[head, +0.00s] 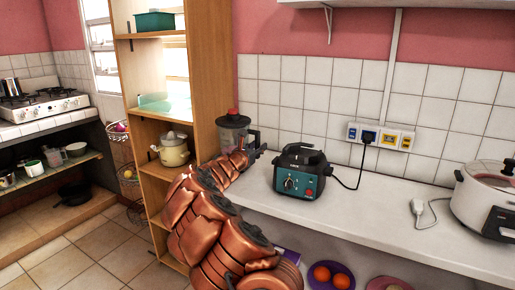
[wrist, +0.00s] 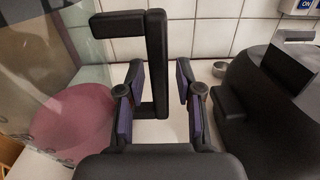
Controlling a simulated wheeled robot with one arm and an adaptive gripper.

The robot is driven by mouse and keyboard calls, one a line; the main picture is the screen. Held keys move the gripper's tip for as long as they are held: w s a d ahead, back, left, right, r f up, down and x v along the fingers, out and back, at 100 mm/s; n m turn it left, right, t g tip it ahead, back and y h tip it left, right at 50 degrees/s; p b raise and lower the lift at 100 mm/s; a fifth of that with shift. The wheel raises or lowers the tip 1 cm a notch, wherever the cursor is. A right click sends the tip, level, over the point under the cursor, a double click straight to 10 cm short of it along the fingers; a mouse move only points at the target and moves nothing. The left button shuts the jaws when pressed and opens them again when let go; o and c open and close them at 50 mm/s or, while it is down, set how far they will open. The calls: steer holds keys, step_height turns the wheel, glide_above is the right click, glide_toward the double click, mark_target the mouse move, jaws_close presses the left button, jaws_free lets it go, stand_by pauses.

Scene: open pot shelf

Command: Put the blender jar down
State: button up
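The blender jar (head: 233,126) is clear with a dark lid and a red knob. It looks upright at the counter's left end, beside the wooden shelf; my arm hides its lower part. In the wrist view its clear wall (wrist: 28,60) is at left and its black handle (wrist: 157,60) stands between my fingers. My gripper (wrist: 160,78) is open around the handle, with a gap showing on each side. In the head view my gripper (head: 254,141) is at the jar's right side. I cannot see the jar's underside.
A black and teal appliance (head: 299,172) stands on the white counter (head: 370,210), close to the right of my gripper. A white cooker (head: 487,195) and a loose plug (head: 417,207) are farther right. The wooden shelf (head: 212,70) borders the jar's left. Counter between appliance and cooker is mostly clear.

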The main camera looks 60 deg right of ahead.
steer(key=shift+a+r, duration=0.1)
stand_by(0.3)
steer(key=s+a, duration=0.1)
steer(key=a, duration=1)
steer(key=shift+s+a+b, duration=0.15)
steer(key=shift+a+b, duration=0.15)
steer(key=shift+a, duration=0.05)
